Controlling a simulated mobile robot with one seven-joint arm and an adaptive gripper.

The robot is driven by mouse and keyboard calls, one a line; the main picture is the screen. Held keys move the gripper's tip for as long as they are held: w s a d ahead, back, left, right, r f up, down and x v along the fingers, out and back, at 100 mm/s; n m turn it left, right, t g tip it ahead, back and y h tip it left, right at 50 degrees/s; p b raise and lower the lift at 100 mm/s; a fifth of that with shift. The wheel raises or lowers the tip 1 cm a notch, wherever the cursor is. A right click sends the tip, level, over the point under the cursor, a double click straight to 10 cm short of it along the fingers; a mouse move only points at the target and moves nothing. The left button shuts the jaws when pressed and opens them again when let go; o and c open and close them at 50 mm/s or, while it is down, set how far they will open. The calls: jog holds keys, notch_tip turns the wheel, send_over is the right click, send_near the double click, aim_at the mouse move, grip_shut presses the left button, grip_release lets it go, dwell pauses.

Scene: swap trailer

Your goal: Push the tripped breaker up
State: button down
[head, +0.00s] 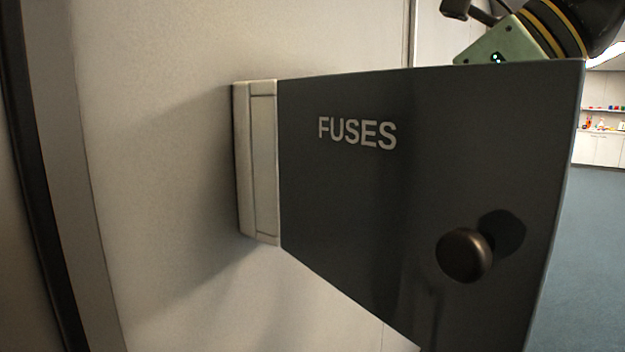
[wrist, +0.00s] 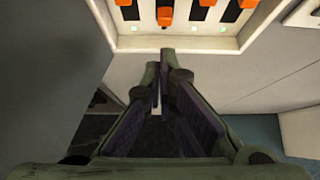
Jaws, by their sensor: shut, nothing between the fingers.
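In the wrist view, a row of orange breaker levers in black slots shows at the top edge, inside a pale fuse box (wrist: 200,43). One lever, the tripped breaker (wrist: 165,16), sits lower in its slot than its neighbours (wrist: 207,3). My gripper (wrist: 160,60) is shut and empty, its fingertips just below the box's lower rim in the picture, roughly in line with the low lever. I cannot tell whether they touch the box. In the head view, the open dark door marked FUSES (head: 350,185) hides the breakers and my fingertips.
The door stands out from the pale wall (head: 160,120) on its hinge, with a round knob (head: 465,255) at its lower right. My wrist shows above its top edge. Small lights (wrist: 194,28) sit under the levers. Open floor (head: 600,260) lies at right.

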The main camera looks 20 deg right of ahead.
jog(key=shift+s, duration=0.1)
dwell(0.3)
jog(key=p+x, duration=0.1)
jog(key=x, duration=0.9)
notch_tip(320, 180, up, 4)
jog(key=shift+r+p, duration=0.2)
jog(key=shift+p, duration=0.95)
jog(key=shift+r, duration=0.1)
jog(key=v, duration=1.1)
jog(key=shift+s+d, duration=0.25)
